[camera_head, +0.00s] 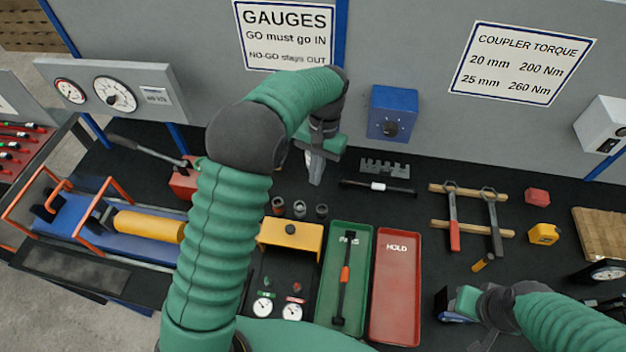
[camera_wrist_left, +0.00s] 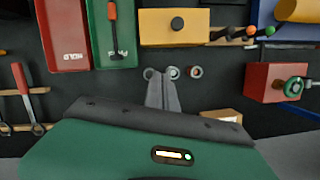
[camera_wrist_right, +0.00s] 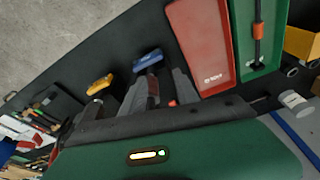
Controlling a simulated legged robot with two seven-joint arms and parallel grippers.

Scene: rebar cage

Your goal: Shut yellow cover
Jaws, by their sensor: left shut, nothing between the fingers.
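The yellow cover (camera_head: 290,237) is a box-like yellow piece with a round black knob, at the back of a black panel with gauges and small buttons. In the left wrist view the yellow cover (camera_wrist_left: 160,25) is at the top, past the fingertips. I cannot tell how far it is open. My left gripper (camera_head: 316,172) is shut and empty, pointing down behind the cover and apart from it. Its fingers (camera_wrist_left: 164,90) lie together in its wrist view. My right gripper (camera_wrist_right: 158,90) has its fingers apart near a blue-headed item (camera_wrist_right: 148,62); contact is unclear.
Three small round sockets (camera_head: 299,208) stand between my left gripper and the cover. A green tray (camera_head: 327,290) and a red tray (camera_head: 396,295) lie right of the panel. A blue machine with a yellow cylinder (camera_head: 148,227) lies left. My left arm hides part of the bench.

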